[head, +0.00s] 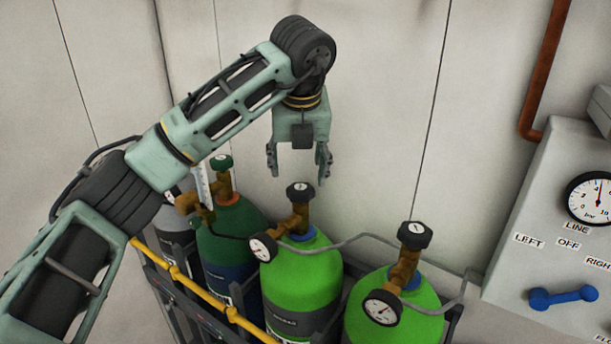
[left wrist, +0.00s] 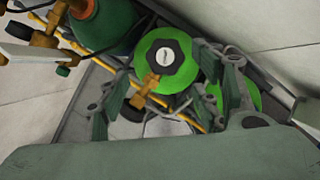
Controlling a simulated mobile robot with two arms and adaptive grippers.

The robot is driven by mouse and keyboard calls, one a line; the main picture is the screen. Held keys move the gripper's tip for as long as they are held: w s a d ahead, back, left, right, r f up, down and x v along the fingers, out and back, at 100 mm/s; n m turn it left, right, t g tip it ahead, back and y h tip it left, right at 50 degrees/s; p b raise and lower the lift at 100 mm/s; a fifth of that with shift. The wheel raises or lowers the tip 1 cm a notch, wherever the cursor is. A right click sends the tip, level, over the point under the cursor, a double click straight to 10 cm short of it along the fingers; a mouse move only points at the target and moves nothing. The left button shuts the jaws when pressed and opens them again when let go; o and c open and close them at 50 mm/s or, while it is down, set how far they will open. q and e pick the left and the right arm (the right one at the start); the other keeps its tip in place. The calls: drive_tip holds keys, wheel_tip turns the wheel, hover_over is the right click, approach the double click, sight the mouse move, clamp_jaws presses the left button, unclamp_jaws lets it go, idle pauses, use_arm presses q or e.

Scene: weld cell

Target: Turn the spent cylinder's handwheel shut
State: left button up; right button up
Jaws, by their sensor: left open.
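Two bright green cylinders stand in a rack in the head view: a left one (head: 300,280) and a right one (head: 400,322). Each has a brass valve and a black handwheel with a pale centre mark: the left handwheel (head: 300,191) and the right handwheel (head: 415,235). I cannot tell which cylinder is spent. My left gripper (head: 297,176) is open, pointing down just above the left handwheel, with nothing between its fingers. In the left wrist view, a black handwheel (left wrist: 166,54) on a green cylinder shows beyond the spread fingers (left wrist: 176,95). My right gripper is not in view.
A dark green cylinder (head: 232,235) with a green handwheel (head: 221,162) and a grey one stand to the left. Gauges (head: 263,247) and grey pipes sit close to the valves. A yellow rail (head: 190,285) runs in front. A panel (head: 530,270) with a blue handle (head: 563,297) is at right.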

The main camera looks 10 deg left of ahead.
sight(299, 189)
use_arm(q)
drive_tip(key=shift+w+d+f, duration=0.1)
drive_tip(key=shift+w+d, duration=0.25)
drive_tip(key=shift+d, duration=0.1)
drive_tip(key=shift+w+f+p, duration=0.1)
drive_tip(key=shift+f+p, duration=0.25)
drive_tip(key=shift+p, duration=0.1)
drive_tip(key=f+p, duration=0.1)
drive_tip(key=a+f+p, duration=0.1)
drive_tip(key=f, duration=0.1)
drive_tip(key=shift+a, duration=0.15)
drive_tip(key=shift+p+x, duration=0.5)
drive_tip(key=shift+x, duration=0.6)
drive_tip(key=shift+w+f, duration=0.3)
drive_tip(key=shift+w, duration=0.05)
drive_tip(key=shift+w+d+f, duration=0.1)
drive_tip(key=shift+d+f, duration=0.05)
drive_tip(key=shift+d, duration=0.1)
drive_tip(key=shift+a, duration=0.1)
drive_tip(key=c, duration=1.1)
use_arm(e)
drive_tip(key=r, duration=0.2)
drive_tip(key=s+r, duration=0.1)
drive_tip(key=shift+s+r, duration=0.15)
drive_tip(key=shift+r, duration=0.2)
